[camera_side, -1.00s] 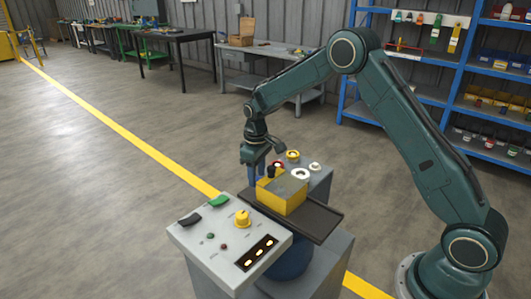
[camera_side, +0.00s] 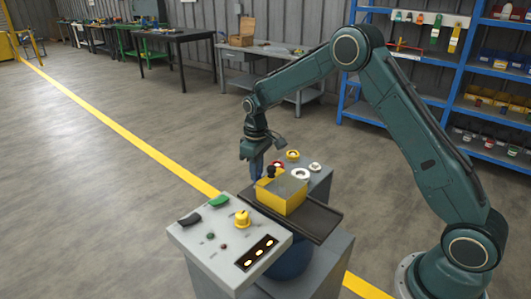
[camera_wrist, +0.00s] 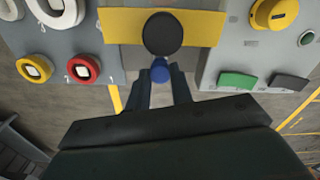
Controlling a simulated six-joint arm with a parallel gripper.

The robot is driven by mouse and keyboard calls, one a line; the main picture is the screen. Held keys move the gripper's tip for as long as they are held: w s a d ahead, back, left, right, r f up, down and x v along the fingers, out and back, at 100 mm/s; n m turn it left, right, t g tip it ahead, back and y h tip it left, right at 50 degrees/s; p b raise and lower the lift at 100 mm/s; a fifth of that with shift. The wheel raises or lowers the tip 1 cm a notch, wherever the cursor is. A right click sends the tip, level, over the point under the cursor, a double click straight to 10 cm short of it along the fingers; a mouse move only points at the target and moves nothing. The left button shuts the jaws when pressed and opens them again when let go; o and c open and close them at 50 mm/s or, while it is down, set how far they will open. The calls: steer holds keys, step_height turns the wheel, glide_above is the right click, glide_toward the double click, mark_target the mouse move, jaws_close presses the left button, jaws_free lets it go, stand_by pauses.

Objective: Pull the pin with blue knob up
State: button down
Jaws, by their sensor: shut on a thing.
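The pin's blue knob (camera_wrist: 160,72) shows between my fingertips in the wrist view, in front of the yellow block's edge. My gripper (camera_wrist: 161,76) is shut on it; the fingers stand on both sides. The pin's shaft is hidden. In the side view my gripper (camera_side: 257,172) points down at the left edge of the yellow block (camera_side: 284,206). The knob is too small to make out there. A round black knob (camera_wrist: 162,34) stands on the block just beyond the blue one, and it also shows in the side view (camera_side: 271,171).
A control panel (camera_side: 208,262) with a yellow button (camera_side: 242,219) stands in front of the block. A dark tray (camera_side: 325,218) lies under the block. Behind are white (camera_side: 300,174), red and yellow ring-shaped parts on a grey stand. The floor to the left is clear.

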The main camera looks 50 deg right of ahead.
steer(key=shift+r, duration=0.55)
steer(key=c, duration=1.2)
jaws_free()
step_height(320, 180, up, 14)
steer(key=shift+f, duration=0.1)
